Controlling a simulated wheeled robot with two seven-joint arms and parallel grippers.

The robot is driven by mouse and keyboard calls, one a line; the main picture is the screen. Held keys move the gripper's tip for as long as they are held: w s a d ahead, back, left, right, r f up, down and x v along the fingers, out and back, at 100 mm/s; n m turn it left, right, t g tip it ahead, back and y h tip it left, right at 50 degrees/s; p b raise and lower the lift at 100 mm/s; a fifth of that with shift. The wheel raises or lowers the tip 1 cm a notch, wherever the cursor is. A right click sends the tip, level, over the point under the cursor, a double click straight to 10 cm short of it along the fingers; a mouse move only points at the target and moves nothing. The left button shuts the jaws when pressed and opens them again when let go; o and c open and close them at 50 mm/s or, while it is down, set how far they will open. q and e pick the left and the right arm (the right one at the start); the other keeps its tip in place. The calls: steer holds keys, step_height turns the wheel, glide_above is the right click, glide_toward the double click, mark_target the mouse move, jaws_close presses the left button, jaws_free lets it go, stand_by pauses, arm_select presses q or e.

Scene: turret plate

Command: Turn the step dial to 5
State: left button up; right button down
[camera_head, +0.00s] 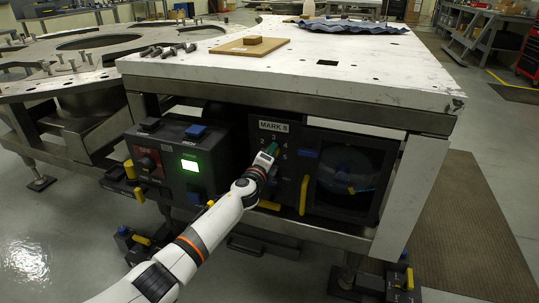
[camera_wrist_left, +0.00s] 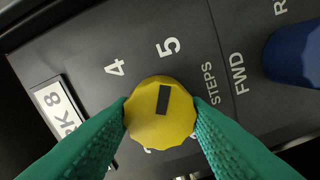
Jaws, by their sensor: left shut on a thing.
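The yellow step dial (camera_wrist_left: 160,122) sits on a dark panel in the left wrist view. Its black mark points up toward the printed 5 (camera_wrist_left: 168,47), with the 4 (camera_wrist_left: 115,67) to its left. My left gripper (camera_wrist_left: 162,112) is shut on the dial, one green finger on each side. In the head view, my left gripper (camera_head: 270,151) is at the numbered panel under the MARK 8 label (camera_head: 273,127), and its fingers hide the dial there. My right gripper is in neither view.
A blue knob (camera_wrist_left: 295,52) stands right of the dial in the wrist view. In the head view, a yellow handle (camera_head: 304,195) is right of the dial, and a box with a lit green screen (camera_head: 189,165) is to the left. The white tabletop (camera_head: 345,75) overhangs the panel.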

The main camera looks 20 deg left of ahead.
arm_select(q)
steer(key=shift+f, duration=0.15)
steer(key=o, duration=0.9)
steer(key=shift+o, duration=0.4)
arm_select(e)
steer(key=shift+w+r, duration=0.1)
arm_select(q)
steer(key=s+p, duration=0.4)
steer(key=s, duration=0.8)
steer(key=shift+a, duration=0.2)
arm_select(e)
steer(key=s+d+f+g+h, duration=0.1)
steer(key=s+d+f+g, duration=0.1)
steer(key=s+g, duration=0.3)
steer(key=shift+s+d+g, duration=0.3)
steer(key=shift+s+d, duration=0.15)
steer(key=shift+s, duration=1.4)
arm_select(q)
steer(key=shift+s, duration=0.1)
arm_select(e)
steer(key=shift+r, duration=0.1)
